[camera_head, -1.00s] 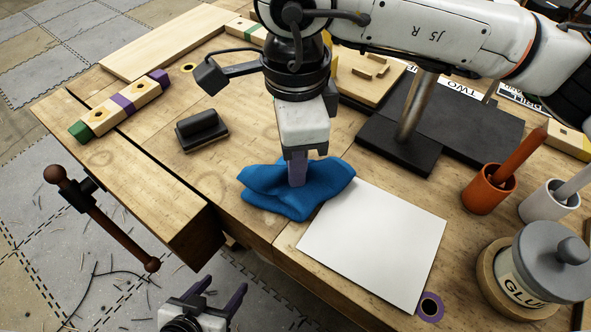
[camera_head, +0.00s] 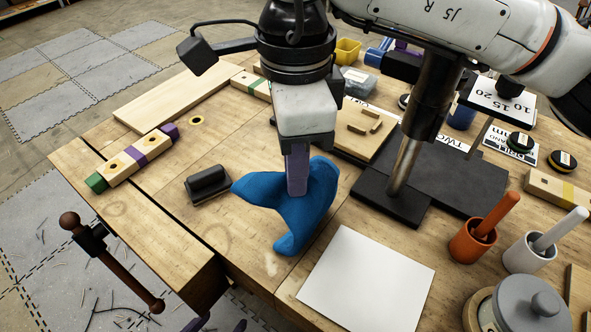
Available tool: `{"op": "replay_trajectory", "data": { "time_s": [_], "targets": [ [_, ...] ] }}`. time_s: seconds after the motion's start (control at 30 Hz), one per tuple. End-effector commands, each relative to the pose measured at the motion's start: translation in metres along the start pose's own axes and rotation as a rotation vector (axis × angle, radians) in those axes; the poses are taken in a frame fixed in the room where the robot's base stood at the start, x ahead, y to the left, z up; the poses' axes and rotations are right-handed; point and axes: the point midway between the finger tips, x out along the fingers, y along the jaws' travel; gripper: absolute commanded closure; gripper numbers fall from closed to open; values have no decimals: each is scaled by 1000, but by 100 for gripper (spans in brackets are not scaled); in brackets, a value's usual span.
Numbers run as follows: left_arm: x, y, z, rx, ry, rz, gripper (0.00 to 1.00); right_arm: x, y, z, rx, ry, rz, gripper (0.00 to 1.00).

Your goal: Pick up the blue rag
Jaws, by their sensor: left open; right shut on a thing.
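The blue rag (camera_head: 305,217) is bunched up and hangs from my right gripper (camera_head: 297,188) in the middle of the view. My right gripper comes down from above, with its purple fingers shut on the rag's upper part. Folds of the rag hide the fingertips. The rag's lower end hangs down toward the wooden bench (camera_head: 215,225); I cannot tell whether it still touches the top. Only the finger ends of my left gripper (camera_head: 216,325) show at the bottom edge, open and empty, off the bench's front.
A black block-like tool (camera_head: 208,184) lies left of the rag. A white sheet (camera_head: 367,280) lies to its right front. A black base with a metal post (camera_head: 405,165) stands behind right. An orange cup (camera_head: 473,240), a white cup (camera_head: 530,252) and a lidded jar (camera_head: 525,305) are at right.

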Motion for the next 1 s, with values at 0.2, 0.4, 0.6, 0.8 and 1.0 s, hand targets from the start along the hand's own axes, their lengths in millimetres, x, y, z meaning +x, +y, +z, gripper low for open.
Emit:
{"op": "replay_trajectory", "data": {
  "time_s": [0.2, 0.4, 0.6, 0.8, 1.0],
  "targets": [
    [-11, 1, -13, 0, 3, 0, 39, -56, -1, 1, 0, -2, -6, 100],
    [-11, 1, -13, 0, 3, 0, 39, -79, 0, 0, 0, -1, -2, 100],
    [-11, 1, -12, 0, 3, 0, 39, -80, 0, 0, -1, -1, -1, 100],
    [-11, 1, -12, 0, 2, -1, 39, -74, -1, -11, -59, -7, -1, 100],
    [-10, 0, -10, -1, 0, -3, 39, -49, -1, -58, -341, -23, -7, 100]
  ]
}}
